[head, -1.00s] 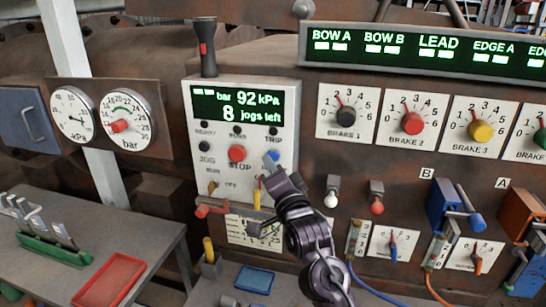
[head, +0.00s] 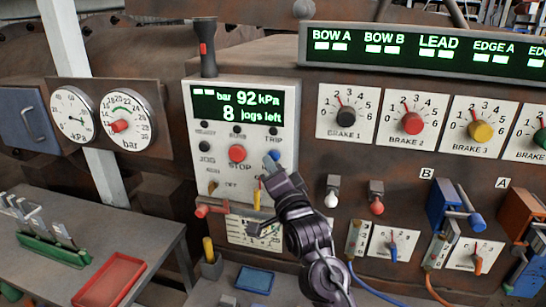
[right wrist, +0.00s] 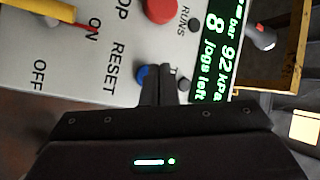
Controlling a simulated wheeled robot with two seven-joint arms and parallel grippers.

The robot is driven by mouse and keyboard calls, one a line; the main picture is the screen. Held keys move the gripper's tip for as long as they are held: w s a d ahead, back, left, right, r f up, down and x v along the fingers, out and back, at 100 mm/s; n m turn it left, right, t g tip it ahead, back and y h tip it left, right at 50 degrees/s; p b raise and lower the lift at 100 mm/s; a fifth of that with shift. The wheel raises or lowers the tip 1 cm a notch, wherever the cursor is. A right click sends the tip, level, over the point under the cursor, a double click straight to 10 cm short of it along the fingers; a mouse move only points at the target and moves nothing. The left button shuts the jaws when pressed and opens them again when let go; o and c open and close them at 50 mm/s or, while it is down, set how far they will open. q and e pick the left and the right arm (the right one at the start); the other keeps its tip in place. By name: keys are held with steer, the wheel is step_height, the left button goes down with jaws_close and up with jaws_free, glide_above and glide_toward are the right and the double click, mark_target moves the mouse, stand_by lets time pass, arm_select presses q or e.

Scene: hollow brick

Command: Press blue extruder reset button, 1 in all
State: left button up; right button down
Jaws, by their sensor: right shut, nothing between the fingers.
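The blue reset button (head: 274,154) is on the white panel with the green-lit display, at its lower right under the TRIP label. In the right wrist view the blue button (right wrist: 141,76) shows beside the word RESET, partly covered by my fingers. My right gripper (head: 268,164) is shut and empty, its fingertips at the button. The wrist view shows the shut fingertips (right wrist: 158,72) over the button's edge; I cannot tell whether they touch it. My left gripper is not in view.
A red STOP button (head: 237,153) and a black JOG button (head: 205,147) sit left of the blue one. A yellow-handled lever (head: 257,198) is just below. Brake knobs (head: 412,123) are on the panel to the right. A red tray (head: 110,280) lies on the left bench.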

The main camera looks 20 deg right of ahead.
steer(key=shift+w+d, duration=0.1)
steer(key=shift+w, duration=0.1)
stand_by(0.6)
steer(key=shift+w+d, duration=0.15)
steer(key=shift+w, duration=0.05)
steer(key=shift+w+d, duration=0.2)
steer(key=shift+w, duration=0.15)
stand_by(0.8)
steer(key=shift+s, duration=0.1)
steer(key=shift+s+a+p, duration=0.3)
steer(key=shift+s+a, duration=0.15)
steer(key=shift+s, duration=0.2)
steer(key=s+a, duration=0.1)
steer(key=s, duration=0.1)
steer(key=s+a, duration=0.1)
steer(key=s, duration=0.1)
steer(key=shift+a, duration=0.4)
